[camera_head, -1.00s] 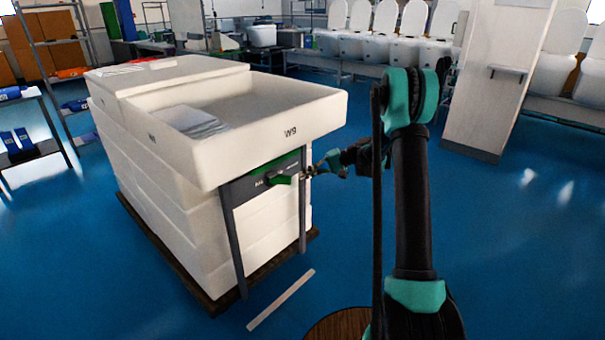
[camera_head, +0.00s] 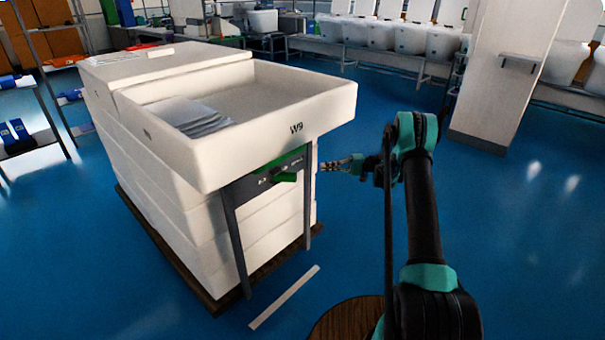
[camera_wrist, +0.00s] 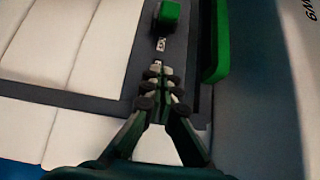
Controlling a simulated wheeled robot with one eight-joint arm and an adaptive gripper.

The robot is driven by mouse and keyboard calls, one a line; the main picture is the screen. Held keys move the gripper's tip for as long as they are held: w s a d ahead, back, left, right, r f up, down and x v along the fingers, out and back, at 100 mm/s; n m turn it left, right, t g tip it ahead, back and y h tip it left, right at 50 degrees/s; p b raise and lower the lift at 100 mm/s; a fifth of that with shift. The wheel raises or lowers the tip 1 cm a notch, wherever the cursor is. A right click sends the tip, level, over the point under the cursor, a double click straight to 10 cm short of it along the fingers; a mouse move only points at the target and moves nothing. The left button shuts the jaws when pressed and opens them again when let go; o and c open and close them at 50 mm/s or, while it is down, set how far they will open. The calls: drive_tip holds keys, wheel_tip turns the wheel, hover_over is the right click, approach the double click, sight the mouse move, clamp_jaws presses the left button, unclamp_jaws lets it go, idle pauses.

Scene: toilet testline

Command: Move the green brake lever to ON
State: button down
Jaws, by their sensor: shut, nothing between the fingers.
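The green brake lever (camera_head: 286,177) sits on the dark panel (camera_head: 240,190) under the front edge of the white W9 cart tray. In the wrist view the lever's green end (camera_wrist: 169,14) shows at the top, beyond the fingertips. My gripper (camera_head: 324,166) is shut and empty, to the right of the lever and apart from it. In the wrist view the fingertips (camera_wrist: 155,72) are together over the panel, near small white labels too blurred to read. A long green strip (camera_wrist: 215,45) runs along the panel beside them.
The white tray (camera_head: 310,115) overhangs the panel. Dark legs (camera_head: 237,245) support the panel's ends. A pale strip (camera_head: 284,297) lies on the blue floor in front. A white pillar (camera_head: 505,75) stands at the right. Floor between cart and pillar is clear.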

sight(285, 177)
drive_tip(key=s+a, duration=0.6)
drive_tip(key=a, duration=0.4)
idle(0.4)
drive_tip(key=shift+a, duration=0.15)
